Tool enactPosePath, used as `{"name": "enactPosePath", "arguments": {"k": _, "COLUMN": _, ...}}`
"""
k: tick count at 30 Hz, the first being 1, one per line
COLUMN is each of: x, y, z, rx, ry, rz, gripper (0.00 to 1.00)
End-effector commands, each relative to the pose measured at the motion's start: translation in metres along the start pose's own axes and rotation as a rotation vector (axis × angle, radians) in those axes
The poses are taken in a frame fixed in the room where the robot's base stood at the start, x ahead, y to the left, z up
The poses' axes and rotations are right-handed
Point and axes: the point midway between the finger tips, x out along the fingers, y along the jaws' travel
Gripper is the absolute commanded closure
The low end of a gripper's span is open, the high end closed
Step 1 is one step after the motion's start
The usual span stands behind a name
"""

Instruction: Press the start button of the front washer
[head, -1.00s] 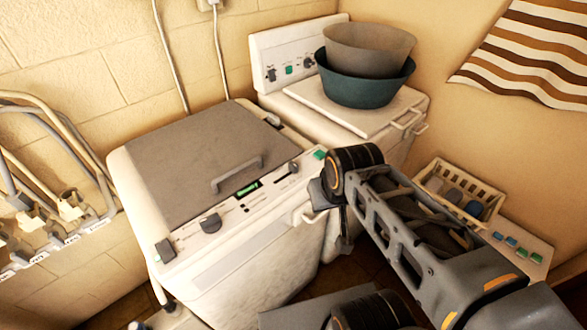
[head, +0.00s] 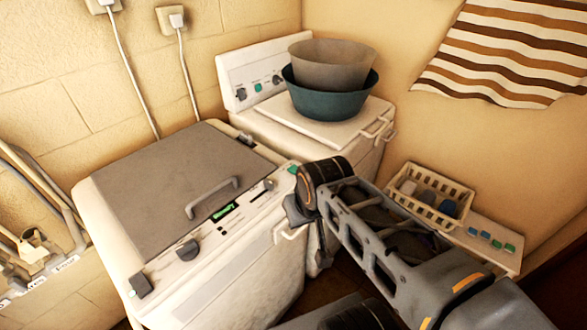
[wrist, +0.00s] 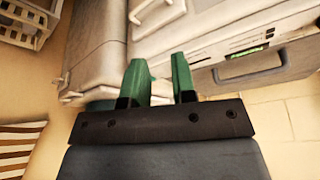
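The front washer (head: 180,190) is the nearer white machine, with a grey lid and a sloping control panel. Its panel has dark knobs, a lit green display (head: 224,211) and a green button (head: 293,169) at the far right end. The display also shows in the wrist view (wrist: 247,52), where the picture is turned over; I cannot make out the green button there. My gripper (head: 303,215) is beside the panel's right end, close to the green button, and its wrist partly crowds that corner. In the wrist view its two green fingertips (wrist: 160,75) are apart with nothing between them.
A second washer (head: 240,85) stands behind, with a teal basin (head: 330,100) and a grey-brown basin (head: 332,66) stacked on it. A cream basket (head: 430,190) sits on a ledge with coloured buttons at right. A striped cloth (head: 500,55) hangs on the wall.

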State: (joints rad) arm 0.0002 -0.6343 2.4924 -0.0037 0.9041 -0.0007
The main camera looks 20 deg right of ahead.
Motion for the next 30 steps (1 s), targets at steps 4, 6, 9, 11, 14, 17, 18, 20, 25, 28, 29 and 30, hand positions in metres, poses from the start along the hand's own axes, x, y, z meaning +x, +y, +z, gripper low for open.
{"name": "enactPosePath", "arguments": {"k": 4, "x": 0.0, "y": 0.0, "z": 0.0, "rx": 0.0, "ry": 0.0, "rz": 0.0, "gripper": 0.9}}
{"name": "enactPosePath", "arguments": {"k": 6, "x": 0.0, "y": 0.0, "z": 0.0, "rx": 0.0, "ry": 0.0, "rz": 0.0, "gripper": 0.96}}
{"name": "enactPosePath", "arguments": {"k": 9, "x": 0.0, "y": 0.0, "z": 0.0, "rx": 0.0, "ry": 0.0, "rz": 0.0, "gripper": 1.0}}
{"name": "enactPosePath", "arguments": {"k": 11, "x": 0.0, "y": 0.0, "z": 0.0, "rx": 0.0, "ry": 0.0, "rz": 0.0, "gripper": 1.0}}
{"name": "enactPosePath", "arguments": {"k": 14, "x": 0.0, "y": 0.0, "z": 0.0, "rx": 0.0, "ry": 0.0, "rz": 0.0, "gripper": 1.0}}
{"name": "enactPosePath", "arguments": {"k": 17, "x": 0.0, "y": 0.0, "z": 0.0, "rx": 0.0, "ry": 0.0, "rz": 0.0, "gripper": 1.0}}
{"name": "enactPosePath", "arguments": {"k": 18, "x": 0.0, "y": 0.0, "z": 0.0, "rx": 0.0, "ry": 0.0, "rz": 0.0, "gripper": 1.0}}
{"name": "enactPosePath", "arguments": {"k": 20, "x": 0.0, "y": 0.0, "z": 0.0, "rx": 0.0, "ry": 0.0, "rz": 0.0, "gripper": 1.0}}
{"name": "enactPosePath", "arguments": {"k": 25, "x": 0.0, "y": 0.0, "z": 0.0, "rx": 0.0, "ry": 0.0, "rz": 0.0, "gripper": 1.0}}
{"name": "enactPosePath", "arguments": {"k": 28, "x": 0.0, "y": 0.0, "z": 0.0, "rx": 0.0, "ry": 0.0, "rz": 0.0, "gripper": 1.0}}
{"name": "enactPosePath", "arguments": {"k": 29, "x": 0.0, "y": 0.0, "z": 0.0, "rx": 0.0, "ry": 0.0, "rz": 0.0, "gripper": 1.0}}
{"name": "enactPosePath", "arguments": {"k": 30, "x": 0.0, "y": 0.0, "z": 0.0, "rx": 0.0, "ry": 0.0, "rz": 0.0, "gripper": 1.0}}
